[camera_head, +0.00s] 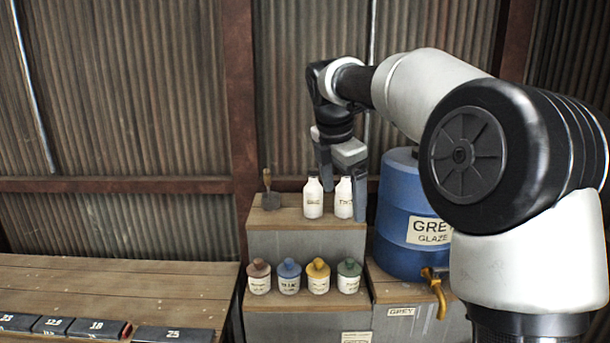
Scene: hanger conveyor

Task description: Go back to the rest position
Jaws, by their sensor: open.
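My gripper (343,203) is open over the upper wooden step. It points down, with its two fingers on either side of the right white bottle (343,205) in this view. Whether the fingers touch the bottle cannot be told. A second white bottle (313,205) stands upright just left of it, near the left finger. Both bottles have dark lettering and stand on the upper step (290,222). My arm reaches in from the right side of the view.
Brown, blue, yellow and green-topped jars (319,276) stand on the lower step. A trowel-like tool (268,190) is on the upper step's left. A blue "GREY GLAZE" barrel (400,205) with a yellow tap stands right. A wooden bench (120,290) bears dark numbered blocks (172,334).

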